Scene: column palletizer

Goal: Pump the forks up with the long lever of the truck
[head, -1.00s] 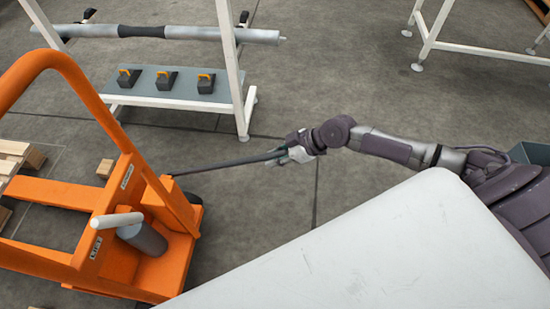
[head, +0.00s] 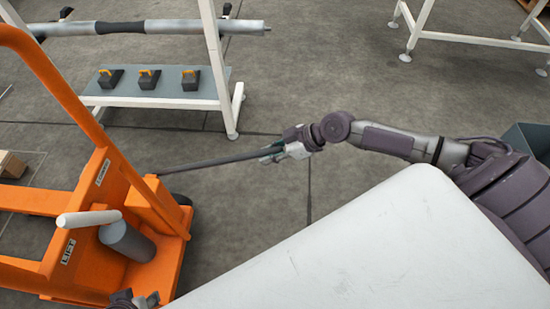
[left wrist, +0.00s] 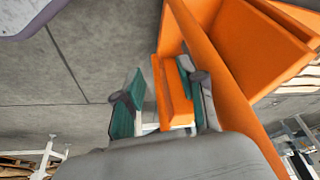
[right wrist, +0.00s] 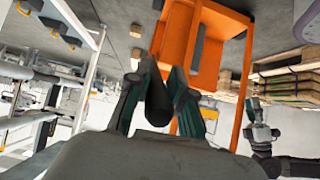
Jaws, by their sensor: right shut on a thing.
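The orange truck (head: 95,262) stands at the left of the head view. Its long dark lever (head: 205,162) sticks out to the right, nearly level. My right gripper (head: 284,152) is shut on the lever's outer end. In the right wrist view the dark lever (right wrist: 157,100) lies between the two fingers. A short white-tipped handle (head: 88,218) and a grey cylinder (head: 128,241) sit on the truck near a LIFT label. My left gripper (head: 135,301) shows at the bottom edge beside the truck. In the left wrist view its fingers (left wrist: 163,98) are apart, with orange truck parts beyond. The forks are mostly out of view.
A white rack (head: 215,60) with a grey shelf (head: 150,97) holding several black-and-orange pieces stands behind the lever. A white table frame (head: 470,40) is at the upper right. A pale panel (head: 380,250) fills the lower right. Floor (head: 340,85) between is clear.

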